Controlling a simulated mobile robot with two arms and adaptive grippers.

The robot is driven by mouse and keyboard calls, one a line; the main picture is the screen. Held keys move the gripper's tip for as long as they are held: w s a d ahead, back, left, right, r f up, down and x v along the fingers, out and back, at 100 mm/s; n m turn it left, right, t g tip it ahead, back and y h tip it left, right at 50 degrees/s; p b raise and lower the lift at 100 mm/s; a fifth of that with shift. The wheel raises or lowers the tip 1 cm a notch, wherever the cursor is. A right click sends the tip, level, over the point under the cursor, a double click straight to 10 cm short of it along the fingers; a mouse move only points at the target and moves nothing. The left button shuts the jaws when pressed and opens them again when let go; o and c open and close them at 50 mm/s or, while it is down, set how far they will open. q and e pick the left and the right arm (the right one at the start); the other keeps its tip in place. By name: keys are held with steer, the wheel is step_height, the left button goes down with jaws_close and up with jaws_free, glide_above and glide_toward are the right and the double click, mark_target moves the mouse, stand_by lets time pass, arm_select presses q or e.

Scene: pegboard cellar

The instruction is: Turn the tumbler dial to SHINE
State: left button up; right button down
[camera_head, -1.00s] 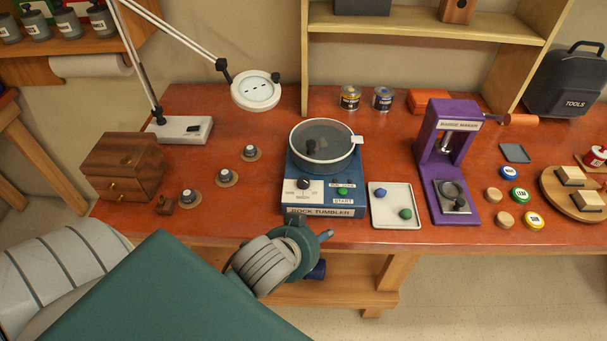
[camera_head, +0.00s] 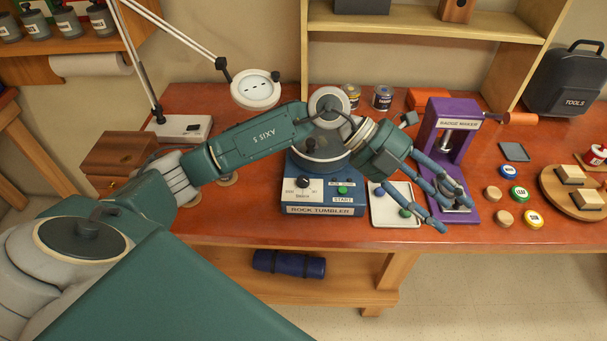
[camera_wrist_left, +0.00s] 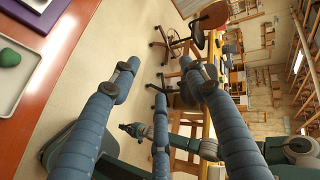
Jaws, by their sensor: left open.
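The rock tumbler (camera_head: 322,210) is a blue box with a round drum on top, standing on the red-brown bench. Its dial (camera_head: 303,183) is a black knob on a white panel at the front left. The words around it are too small to read, and I cannot tell its setting. A green button (camera_head: 343,190) is right of it. My left arm crosses over the tumbler and partly hides the drum. My left gripper (camera_head: 450,208) is open and empty, above the bench by the tray and badge maker, right of the dial. Its spread fingers (camera_wrist_left: 160,110) show in the wrist view.
A white tray (camera_head: 396,218) with stones lies right of the tumbler. The purple badge maker (camera_head: 437,125) stands beyond it. Badges and wooden discs lie farther right. A magnifier lamp (camera_head: 255,90) stands at the back left. A blue roll (camera_head: 289,264) lies on the lower shelf.

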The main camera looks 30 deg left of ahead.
arm_select(q)
steer(key=w+a+f+n+y, duration=0.1)
steer(key=w+a+f+y, duration=0.15)
steer(key=a, duration=0.45)
steer(key=w+a+f+y, duration=0.1)
steer(key=a+f+y, duration=0.25)
steer(key=a, duration=0.45)
step_height(320, 180, up, 2)
steer(key=n+g+y, duration=0.1)
steer(key=n+y, duration=0.2)
steer(key=y, duration=0.3)
glide_above(303, 179)
step_height(303, 179, down, 9)
steer(key=p, duration=0.3)
steer(key=shift+p, duration=0.35)
steer(key=shift+f, duration=0.6)
steer(key=shift+c, duration=0.3)
jaws_close()
